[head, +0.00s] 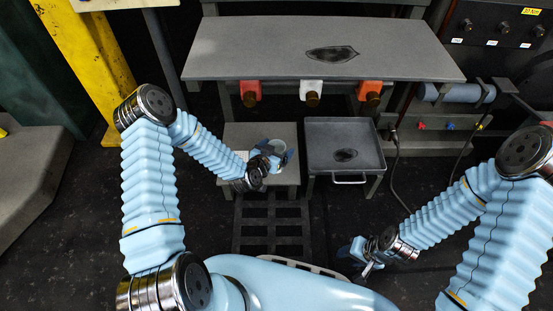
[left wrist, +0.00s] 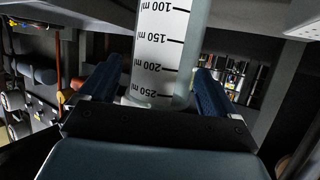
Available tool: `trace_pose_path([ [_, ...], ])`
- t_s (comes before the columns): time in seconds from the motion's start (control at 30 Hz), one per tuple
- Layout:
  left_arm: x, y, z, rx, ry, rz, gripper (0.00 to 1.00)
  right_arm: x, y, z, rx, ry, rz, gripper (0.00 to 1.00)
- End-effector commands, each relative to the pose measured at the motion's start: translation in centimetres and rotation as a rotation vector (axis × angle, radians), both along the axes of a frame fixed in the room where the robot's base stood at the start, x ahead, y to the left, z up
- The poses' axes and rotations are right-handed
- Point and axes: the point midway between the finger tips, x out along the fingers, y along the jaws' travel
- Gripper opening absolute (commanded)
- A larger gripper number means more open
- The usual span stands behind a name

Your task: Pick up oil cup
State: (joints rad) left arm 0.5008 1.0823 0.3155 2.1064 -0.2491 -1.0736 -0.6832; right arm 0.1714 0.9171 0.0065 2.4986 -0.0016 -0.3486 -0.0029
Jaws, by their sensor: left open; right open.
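The oil cup (head: 279,147) is a pale, translucent cup on the small grey table below the shelf. In the left wrist view the cup (left wrist: 160,50) shows black ml marks, which appear upside down. My left gripper (head: 270,156) is open at the cup. In the left wrist view its two blue fingers (left wrist: 152,88) stand on either side of the cup, with gaps showing beside it. The cup's far end is cut off by the frame. My right gripper (head: 357,254) is open and empty, low at the right, far from the cup.
A grey tray table (head: 325,136) with a dark stain stands right of the small table (head: 231,134). A wide grey shelf (head: 240,50) overhangs behind, with red, white and orange valves below its edge. A yellow column (head: 88,60) stands at the left. Cables hang at the right.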

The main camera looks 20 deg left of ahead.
Motion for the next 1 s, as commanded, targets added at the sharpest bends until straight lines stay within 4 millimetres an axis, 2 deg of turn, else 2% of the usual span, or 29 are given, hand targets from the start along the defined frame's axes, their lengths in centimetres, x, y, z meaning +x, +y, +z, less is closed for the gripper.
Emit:
trace_pose_path([
  [0.13,1.6,-0.3,-0.8,0.001,0.0,0.001,0.91,0.0,0.0,-0.3,0.001,0.0,0.0,0.43],
  [0.37,1.8,-0.3,-0.8,0.001,0.001,0.0,0.91,0.0,0.0,-0.2,0.001,0.0,0.0,0.43],
  [0.47,1.8,-0.3,-0.8,0.001,0.001,0.0,0.78,0.0,0.0,-0.2,0.001,0.0,0.0,0.43],
  [0.73,1.8,-0.3,-0.8,0.001,0.001,0.0,0.37,0.0,0.0,-0.3,0.001,0.0,0.0,0.43],
  [1.0,1.8,-0.3,-0.6,0.001,0.001,0.0,0.35,0.0,0.0,-0.2,0.001,0.0,0.0,0.43],
])
